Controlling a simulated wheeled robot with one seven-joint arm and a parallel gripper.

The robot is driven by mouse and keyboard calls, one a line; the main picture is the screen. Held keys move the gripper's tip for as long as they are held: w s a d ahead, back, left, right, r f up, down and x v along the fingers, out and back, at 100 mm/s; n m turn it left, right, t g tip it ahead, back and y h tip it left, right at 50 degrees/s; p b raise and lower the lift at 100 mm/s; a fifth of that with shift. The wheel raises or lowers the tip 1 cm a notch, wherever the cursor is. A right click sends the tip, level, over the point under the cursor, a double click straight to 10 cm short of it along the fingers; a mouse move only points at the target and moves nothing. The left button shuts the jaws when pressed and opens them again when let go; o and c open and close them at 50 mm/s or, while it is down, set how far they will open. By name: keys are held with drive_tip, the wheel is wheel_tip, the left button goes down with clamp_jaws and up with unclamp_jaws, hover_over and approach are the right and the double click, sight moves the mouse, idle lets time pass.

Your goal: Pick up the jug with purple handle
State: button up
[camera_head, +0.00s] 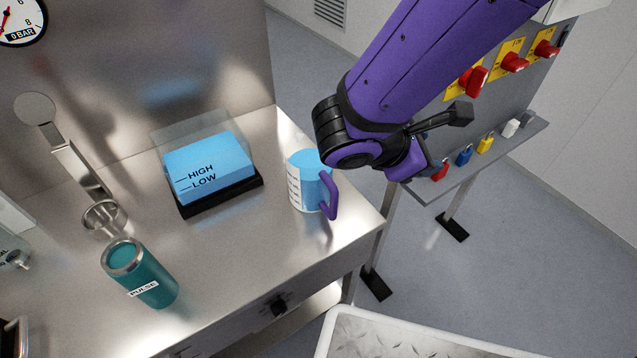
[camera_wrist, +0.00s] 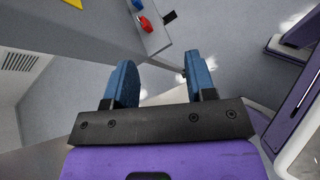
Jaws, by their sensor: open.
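The jug with the purple handle (camera_head: 307,183) stands upright near the right edge of the steel bench. It is clear with light blue contents and a marked white scale, and its handle faces right and front. My purple arm reaches in from the upper right, and its wrist overlaps the jug's upper right in the head view. My gripper shows in the wrist view with its two blue fingers apart (camera_wrist: 160,82) and nothing between them. In the head view the fingers are mostly hidden behind the wrist. The jug does not show in the wrist view.
A clear tank (camera_head: 208,165) with blue liquid and HIGH/LOW marks stands left of the jug. A panel (camera_head: 560,75) with red switches and a shelf of coloured padlocks (camera_head: 464,155) is at right.

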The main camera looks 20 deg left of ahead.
drive_tip(key=s+a+f+n+t+y, duration=0.25)
drive_tip(key=s+a+f+n, duration=0.3)
drive_tip(key=a+f, duration=0.35)
drive_tip(key=n+t+y, duration=0.3)
drive_tip(key=n, duration=0.3)
approach(332, 205)
drive_tip(key=shift+f+x, duration=0.2)
drive_tip(key=shift+x, duration=5.45)
drive_tip(key=c, duration=0.9)
clamp_jaws()
drive_tip(key=shift+r, duration=0.15)
